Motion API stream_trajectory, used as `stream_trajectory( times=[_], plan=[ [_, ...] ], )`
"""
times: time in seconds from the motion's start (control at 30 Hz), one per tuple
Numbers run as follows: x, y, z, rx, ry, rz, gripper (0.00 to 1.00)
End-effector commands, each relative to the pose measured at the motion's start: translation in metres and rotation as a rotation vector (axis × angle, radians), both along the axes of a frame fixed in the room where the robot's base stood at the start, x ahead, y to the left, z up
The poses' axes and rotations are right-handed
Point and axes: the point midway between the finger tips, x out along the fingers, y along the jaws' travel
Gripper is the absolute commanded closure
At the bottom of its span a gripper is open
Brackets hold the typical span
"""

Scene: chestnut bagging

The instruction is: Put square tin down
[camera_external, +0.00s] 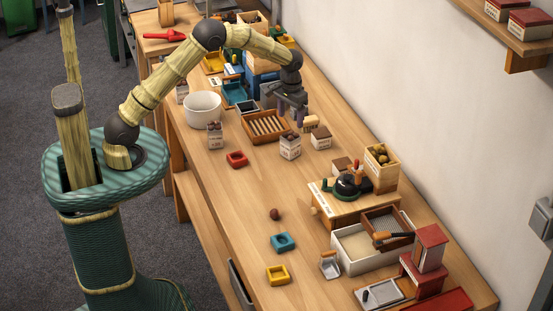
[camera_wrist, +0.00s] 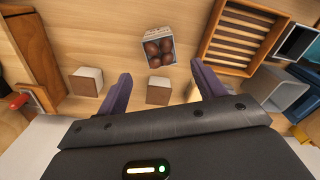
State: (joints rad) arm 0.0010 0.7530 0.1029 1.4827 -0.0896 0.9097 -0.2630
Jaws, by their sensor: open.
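My gripper (camera_external: 290,113) is open above the far part of the workbench, and its spread purple fingers also show in the wrist view (camera_wrist: 161,76). No tin is held. A small pale box with a brown top (camera_wrist: 158,90) lies below and between the fingers, apart from them as far as I can see. A small silvery square container (camera_external: 330,265), which may be the square tin, stands near the front of the bench. A dark square container with a light rim (camera_external: 247,106) stands left of my gripper. I cannot tell for certain which is the tin.
A carton of chestnuts (camera_external: 290,148) and a slatted wooden tray (camera_external: 280,137) are close to my gripper. A white bowl (camera_external: 202,103) stands left. The middle of the bench is mostly clear.

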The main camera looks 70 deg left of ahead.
Motion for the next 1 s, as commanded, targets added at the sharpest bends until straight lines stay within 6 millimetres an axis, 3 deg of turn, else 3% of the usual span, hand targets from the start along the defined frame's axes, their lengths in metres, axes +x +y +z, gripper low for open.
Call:
stream_trajectory(
  times=[0.67,0.87,1.0],
  plan=[
    [-0.003,0.000,0.005,0.000,-0.002,-0.003,0.31],
    [-0.033,-0.004,0.023,0.000,-0.034,-0.047,0.31],
    [-0.076,-0.012,0.040,0.002,-0.074,-0.110,0.31]
  ],
)
